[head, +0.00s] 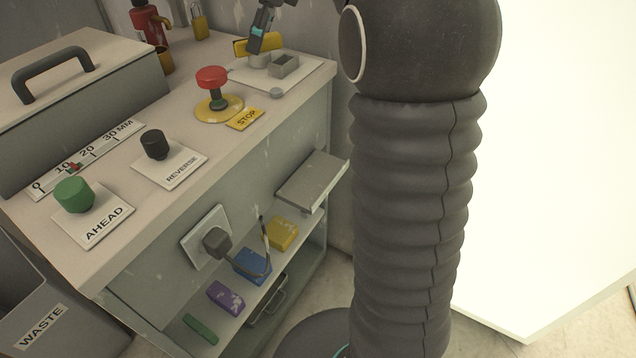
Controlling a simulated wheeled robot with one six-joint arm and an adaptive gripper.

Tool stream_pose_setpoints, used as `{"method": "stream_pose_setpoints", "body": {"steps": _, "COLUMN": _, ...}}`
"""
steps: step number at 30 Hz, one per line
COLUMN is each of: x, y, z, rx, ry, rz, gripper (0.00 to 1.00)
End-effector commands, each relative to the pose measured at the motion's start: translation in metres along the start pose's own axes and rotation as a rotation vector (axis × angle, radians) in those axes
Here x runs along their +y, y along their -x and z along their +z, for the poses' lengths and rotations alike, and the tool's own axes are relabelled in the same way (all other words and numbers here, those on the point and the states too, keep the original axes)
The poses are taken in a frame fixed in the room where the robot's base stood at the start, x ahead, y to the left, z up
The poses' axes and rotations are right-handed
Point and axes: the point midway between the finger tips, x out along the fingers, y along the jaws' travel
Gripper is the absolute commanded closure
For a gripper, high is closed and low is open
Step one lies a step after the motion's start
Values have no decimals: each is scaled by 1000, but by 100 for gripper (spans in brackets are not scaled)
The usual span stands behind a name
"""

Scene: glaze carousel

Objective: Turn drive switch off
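No control in the head view carries a readable "drive" label, so I cannot tell for certain which is the drive switch. At the back right of the cabinet top, a yellow bar-like piece (270,45) stands over a pale plate (312,73) with a small grey metal block (284,66). My gripper (257,42), dark with teal parts, appears at the top edge, overlapping the yellow piece. Whether it touches or holds that piece, and its finger opening, cannot be made out. On the cabinet front, a dark grey knob-like fitting (215,242) sits on a white plate, with a thin bent rod or cable beside it.
The top also holds a green AHEAD button (74,194), black REVERSE button (154,144), red STOP button (211,78), scale (85,158) and handled grey box (75,100). Shelves hold coloured blocks. A WASTE bin (40,320) stands lower left. My arm blocks the centre right.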

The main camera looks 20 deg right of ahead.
Motion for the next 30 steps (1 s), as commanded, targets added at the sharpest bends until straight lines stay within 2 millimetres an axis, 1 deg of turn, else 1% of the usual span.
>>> {"method": "stream_pose_setpoints", "body": {"steps": 6, "x": 2, "y": -3, "z": -1, "rx": -1, "ry": -184, "rz": -79, "gripper": 50}}
{"method": "stream_pose_setpoints", "body": {"steps": 14, "x": 3, "y": -5, "z": -1, "rx": -2, "ry": -385, "rz": -163, "gripper": 50}}
{"method": "stream_pose_setpoints", "body": {"steps": 16, "x": 4, "y": 12, "z": 2, "rx": -3, "ry": -401, "rz": -170, "gripper": 50}}
{"method": "stream_pose_setpoints", "body": {"steps": 18, "x": 5, "y": 24, "z": 2, "rx": -2, "ry": -400, "rz": -168, "gripper": 50}}
{"method": "stream_pose_setpoints", "body": {"steps": 30, "x": 16, "y": 92, "z": 4, "rx": -1, "ry": -400, "rz": -167, "gripper": 50}}
